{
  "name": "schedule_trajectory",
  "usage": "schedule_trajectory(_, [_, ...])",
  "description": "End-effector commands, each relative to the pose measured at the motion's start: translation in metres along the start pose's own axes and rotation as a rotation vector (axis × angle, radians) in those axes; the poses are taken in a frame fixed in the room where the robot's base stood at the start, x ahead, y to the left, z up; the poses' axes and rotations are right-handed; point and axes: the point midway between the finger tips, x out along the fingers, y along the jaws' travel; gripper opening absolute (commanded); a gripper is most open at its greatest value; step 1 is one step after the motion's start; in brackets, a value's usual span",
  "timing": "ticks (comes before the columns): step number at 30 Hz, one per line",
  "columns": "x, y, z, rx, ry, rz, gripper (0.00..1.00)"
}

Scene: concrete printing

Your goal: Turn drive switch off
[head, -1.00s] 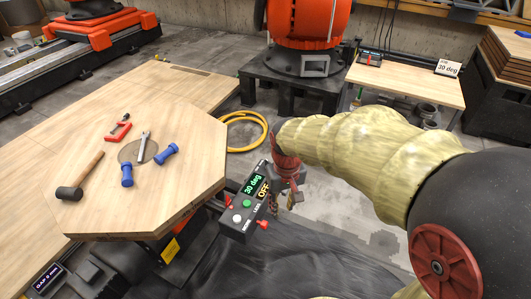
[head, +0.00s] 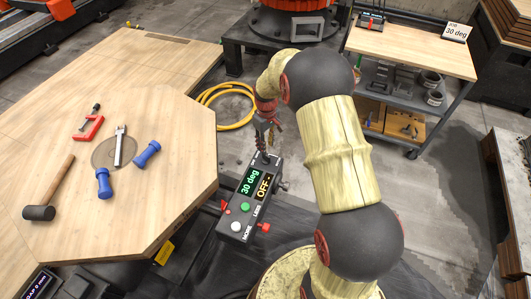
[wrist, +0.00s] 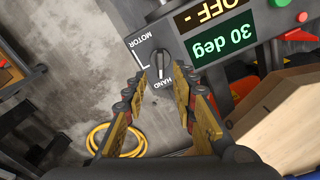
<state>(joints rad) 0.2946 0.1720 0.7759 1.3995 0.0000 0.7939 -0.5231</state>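The control box (head: 240,207) stands beside the wooden turntable top, with a green "30 deg" display and an amber "OFF" display. In the wrist view, its panel (wrist: 183,58) shows a dark rotary switch (wrist: 161,62) between the labels MOTOR and HAND. Exactly where the switch points is hard to tell. My gripper (wrist: 162,82) is open, with its yellow-padded fingertips at either side of the switch's lower end; contact cannot be made out. In the head view, my gripper (head: 264,142) is over the far end of the box, and the switch is hidden there.
Green and white buttons and red knobs are on the box. A yellow hose (head: 237,124) lies on the floor behind. A cart (head: 420,50) stands at back right.

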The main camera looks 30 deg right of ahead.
Motion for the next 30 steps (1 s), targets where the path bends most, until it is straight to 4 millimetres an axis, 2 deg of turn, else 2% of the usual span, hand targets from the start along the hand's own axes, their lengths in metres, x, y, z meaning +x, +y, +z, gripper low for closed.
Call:
schedule_trajectory(9, [0.049, -0.001, 0.001, 0.001, -0.002, -0.001, 0.27])
schedule_trajectory(13, [0.064, 0.0, 0.001, 0.001, -0.001, -0.001, 0.27])
schedule_trajectory(23, [0.07, 0.0, 0.0, 0.002, 0.0, 0.0, 0.27])
schedule_trajectory(30, [0.07, 0.0, 0.0, 0.002, 0.0, 0.0, 0.14])
